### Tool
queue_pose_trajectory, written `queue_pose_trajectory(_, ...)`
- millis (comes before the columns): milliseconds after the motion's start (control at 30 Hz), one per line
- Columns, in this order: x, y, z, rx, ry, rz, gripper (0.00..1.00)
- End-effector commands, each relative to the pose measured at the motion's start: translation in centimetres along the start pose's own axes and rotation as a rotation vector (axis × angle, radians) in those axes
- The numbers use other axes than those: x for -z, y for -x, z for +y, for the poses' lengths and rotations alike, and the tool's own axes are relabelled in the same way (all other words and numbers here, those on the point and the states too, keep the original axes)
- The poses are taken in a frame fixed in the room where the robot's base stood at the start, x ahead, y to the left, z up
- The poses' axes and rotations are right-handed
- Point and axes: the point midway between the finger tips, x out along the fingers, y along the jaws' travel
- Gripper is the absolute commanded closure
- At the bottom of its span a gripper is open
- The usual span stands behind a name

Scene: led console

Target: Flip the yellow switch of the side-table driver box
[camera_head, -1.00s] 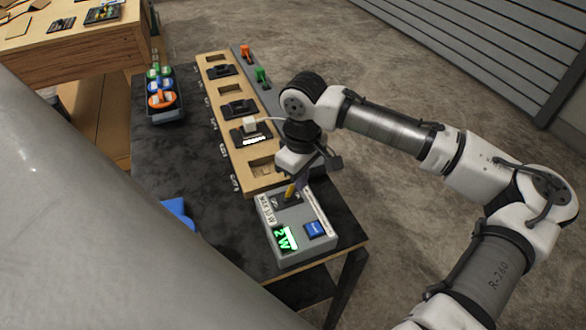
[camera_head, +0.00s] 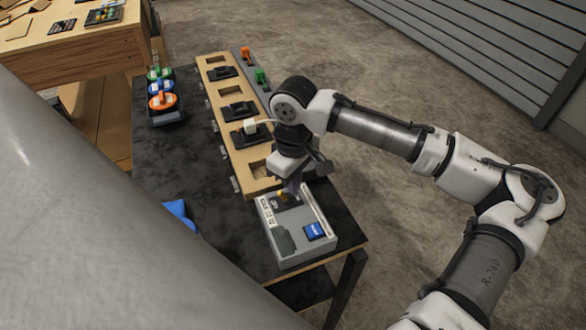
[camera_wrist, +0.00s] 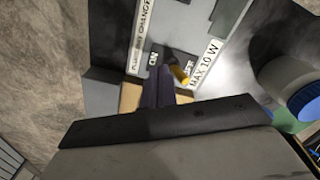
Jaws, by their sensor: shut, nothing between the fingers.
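The grey driver box (camera_head: 292,252) stands at the front end of the black side table (camera_head: 205,215). Its yellow switch (camera_head: 281,194) is partly hidden by my gripper in the head view. In the wrist view the yellow switch (camera_wrist: 180,75) leans away from the "ON" label, toward the "MAX 10 W" label (camera_wrist: 206,63). The box's display (camera_head: 285,241) is dark. My gripper (camera_head: 293,188) is shut and empty, low over the switch end of the box. Its fingertips (camera_wrist: 158,76) are right beside the switch; whether they touch it I cannot tell.
A wooden board (camera_head: 222,125) with black modules and sockets lies behind the box. A dark rack with green, blue and orange-topped pieces (camera_head: 162,101) stands at the back left. A blue object (camera_head: 178,212) is on the table to the left. The middle of the table is clear.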

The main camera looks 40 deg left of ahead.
Motion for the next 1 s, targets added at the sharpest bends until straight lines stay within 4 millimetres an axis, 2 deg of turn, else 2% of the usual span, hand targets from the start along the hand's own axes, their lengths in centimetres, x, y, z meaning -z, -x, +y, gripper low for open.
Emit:
queue_pose_trajectory(100, 0.0, 1.3, 0.1, 0.001, -0.001, 0.001, 1.0)
queue_pose_trajectory(733, -0.3, 6.3, 0.6, 0.001, -0.001, 0.001, 1.0)
queue_pose_trajectory(1000, -0.4, 6.7, 0.7, 0.0, -0.001, 0.0, 1.0)
